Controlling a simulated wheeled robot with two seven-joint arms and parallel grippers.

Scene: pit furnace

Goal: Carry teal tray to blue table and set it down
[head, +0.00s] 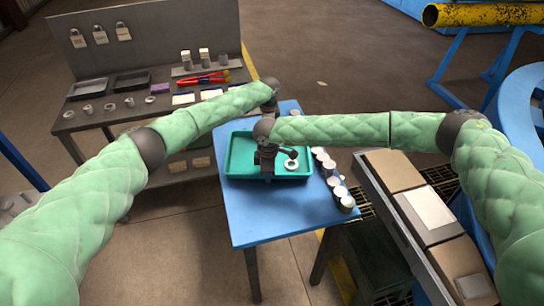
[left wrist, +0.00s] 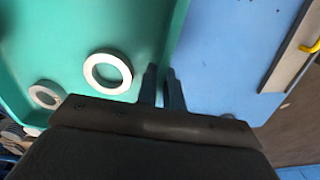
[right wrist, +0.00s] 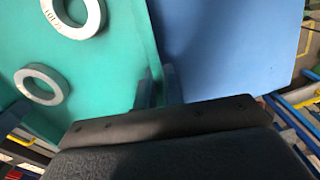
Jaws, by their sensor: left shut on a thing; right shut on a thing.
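The teal tray (head: 242,176) is over the blue table (head: 270,215), resting on it or very close above it; I cannot tell which. It appears level. White rings lie in it, one in the left wrist view (left wrist: 87,72) and one in the right wrist view (right wrist: 20,80). My right gripper (head: 267,176) is shut on the near wall of the tray, and its fingers straddle that wall in the right wrist view (right wrist: 156,88). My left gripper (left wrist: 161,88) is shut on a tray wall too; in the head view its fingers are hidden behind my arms.
White-topped cylinders (head: 338,188) stand in a row along the table's right side. The table's front part is clear. A grey workbench (head: 150,115) with trays and red-handled tools stands behind left. A conveyor-like bench with boxes (head: 395,170) stands close on the right.

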